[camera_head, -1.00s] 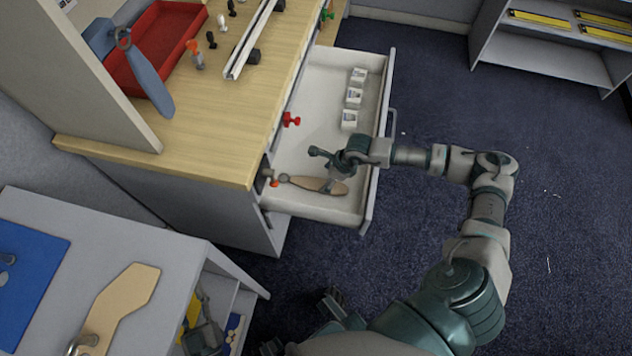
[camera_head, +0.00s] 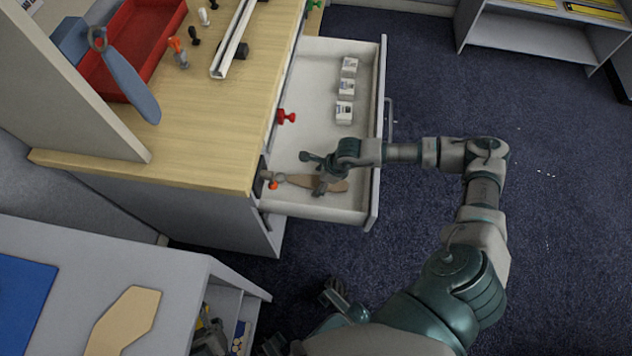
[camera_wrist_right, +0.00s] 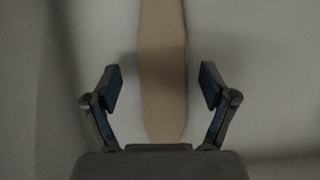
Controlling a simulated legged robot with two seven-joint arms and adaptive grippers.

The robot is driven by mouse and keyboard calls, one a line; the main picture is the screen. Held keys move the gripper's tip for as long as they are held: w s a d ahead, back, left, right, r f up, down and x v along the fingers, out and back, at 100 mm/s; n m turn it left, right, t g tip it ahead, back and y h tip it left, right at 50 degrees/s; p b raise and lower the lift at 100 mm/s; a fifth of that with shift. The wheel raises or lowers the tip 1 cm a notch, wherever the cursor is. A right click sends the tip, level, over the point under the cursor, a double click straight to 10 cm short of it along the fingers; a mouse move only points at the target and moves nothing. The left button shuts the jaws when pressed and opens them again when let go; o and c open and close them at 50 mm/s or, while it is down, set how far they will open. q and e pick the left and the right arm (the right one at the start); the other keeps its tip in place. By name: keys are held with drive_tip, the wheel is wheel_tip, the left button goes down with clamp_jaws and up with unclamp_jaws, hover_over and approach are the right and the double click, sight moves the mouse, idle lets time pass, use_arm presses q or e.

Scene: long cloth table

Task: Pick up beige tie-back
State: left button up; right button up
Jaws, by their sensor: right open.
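A tan, beige-looking tie-back (camera_head: 335,186) lies flat in the open drawer (camera_head: 318,206), near its front end. My right gripper (camera_head: 312,177) is over it, its fingers open. In the right wrist view the tie-back (camera_wrist_right: 163,50) runs lengthwise between the open fingers (camera_wrist_right: 160,85), with a gap on each side. No contact shows. The gripper covers part of the tie-back in the head view. A dark part of me, perhaps my left gripper (camera_head: 335,293), shows at the bottom; its fingers are unclear.
The drawer also holds several small white boxes (camera_head: 345,112); a red piece (camera_head: 287,117) is at its left side. A blue-grey tie-back (camera_head: 132,80) lies on the wooden top. Another beige piece (camera_head: 122,322) lies on the lower-left table.

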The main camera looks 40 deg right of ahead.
drive_tip(key=shift+d+f, duration=0.4)
drive_tip(key=shift+d, duration=0.15)
drive_tip(key=shift+a+r, duration=0.1)
drive_tip(key=shift+a, duration=0.1)
drive_tip(key=shift+c, duration=0.5)
drive_tip(key=shift+a, duration=0.25)
drive_tip(key=c, duration=1.2)
use_arm(q)
drive_tip(key=shift+d, duration=0.2)
use_arm(e)
drive_tip(key=shift+o, duration=0.2)
drive_tip(key=shift+d, duration=0.15)
